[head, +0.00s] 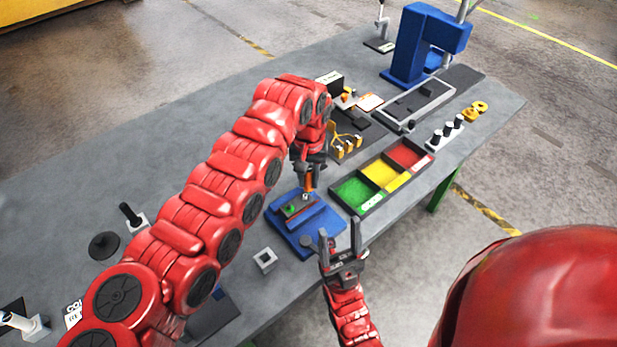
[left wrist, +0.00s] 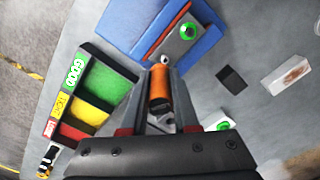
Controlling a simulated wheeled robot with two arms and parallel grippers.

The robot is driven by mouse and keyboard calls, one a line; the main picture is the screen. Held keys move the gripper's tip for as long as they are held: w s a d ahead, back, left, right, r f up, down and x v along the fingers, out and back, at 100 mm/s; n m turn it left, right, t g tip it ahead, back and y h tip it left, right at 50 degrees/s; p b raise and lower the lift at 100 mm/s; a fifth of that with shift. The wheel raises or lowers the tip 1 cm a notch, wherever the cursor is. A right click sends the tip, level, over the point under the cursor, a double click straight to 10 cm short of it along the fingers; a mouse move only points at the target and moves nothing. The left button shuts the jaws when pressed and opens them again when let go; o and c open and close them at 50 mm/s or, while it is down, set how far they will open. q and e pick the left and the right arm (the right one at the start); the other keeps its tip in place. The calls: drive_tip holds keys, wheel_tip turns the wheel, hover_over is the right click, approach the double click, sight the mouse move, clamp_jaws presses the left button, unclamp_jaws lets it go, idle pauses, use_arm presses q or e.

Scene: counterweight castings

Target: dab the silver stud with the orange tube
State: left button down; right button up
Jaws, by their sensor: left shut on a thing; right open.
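My left gripper (head: 309,186) is shut on the orange tube (head: 308,182), just above the blue fixture (head: 279,228). In the left wrist view the tube (left wrist: 160,84) sits between the fingers. The silver stud (left wrist: 165,60) is a small round piece on the fixture's grey plate (left wrist: 181,45), right by the tube's far end. I cannot tell whether they touch. A green disc (left wrist: 188,31) with a pale centre lies on the same plate. My right gripper (head: 339,233) is open and empty at the table's front edge, near the fixture.
A tray with green, yellow and red compartments (head: 357,213) stands right of the fixture. Black-knobbed parts (head: 447,132) and a blue press (head: 407,45) stand farther back.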

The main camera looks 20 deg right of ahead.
sight(309, 171)
use_arm(q)
drive_tip(key=shift+f+b, duration=0.6)
drive_tip(key=shift+f, duration=0.05)
idle(2.1)
drive_tip(key=shift+r, duration=0.1)
drive_tip(key=shift+r+p, duration=0.4)
drive_tip(key=shift+r, duration=2.6)
